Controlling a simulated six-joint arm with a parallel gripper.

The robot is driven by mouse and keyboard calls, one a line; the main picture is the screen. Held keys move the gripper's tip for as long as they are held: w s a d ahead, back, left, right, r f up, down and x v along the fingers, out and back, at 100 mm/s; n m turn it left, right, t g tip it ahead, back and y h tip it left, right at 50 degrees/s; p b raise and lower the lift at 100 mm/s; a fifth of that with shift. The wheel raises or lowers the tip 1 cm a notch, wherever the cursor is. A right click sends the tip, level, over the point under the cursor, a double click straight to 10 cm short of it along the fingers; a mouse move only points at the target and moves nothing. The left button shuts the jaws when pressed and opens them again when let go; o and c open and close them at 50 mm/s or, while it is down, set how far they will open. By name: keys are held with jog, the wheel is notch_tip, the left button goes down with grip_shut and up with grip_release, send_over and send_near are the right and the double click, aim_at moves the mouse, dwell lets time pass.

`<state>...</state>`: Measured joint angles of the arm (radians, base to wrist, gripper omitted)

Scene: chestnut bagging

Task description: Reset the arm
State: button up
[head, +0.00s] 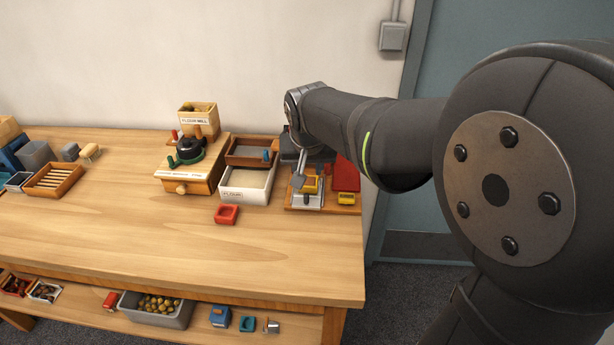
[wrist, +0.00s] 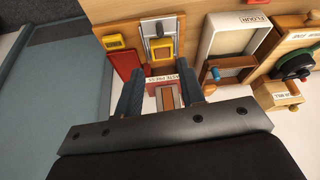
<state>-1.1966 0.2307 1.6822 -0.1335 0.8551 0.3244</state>
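My gripper (wrist: 160,82) shows in the wrist view as two dark fingers held apart, with nothing gripped between them. Past the fingers is a small stand with a label ending in "PRESS" (wrist: 161,80) and a red and brown front; I cannot tell how far off it is. In the head view my arm reaches from the right to the back right of the table, above the press board (head: 330,209). The fingers cannot be made out clearly there.
A red panel (head: 346,174) and yellow pieces (head: 346,198) sit by the press. The table front (head: 180,255) is clear. A wall and door (head: 425,150) are close behind and right.

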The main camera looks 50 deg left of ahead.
jog(key=shift+s+d+r, duration=0.15)
jog(key=shift+d+r, duration=0.05)
jog(key=shift+r, duration=0.4)
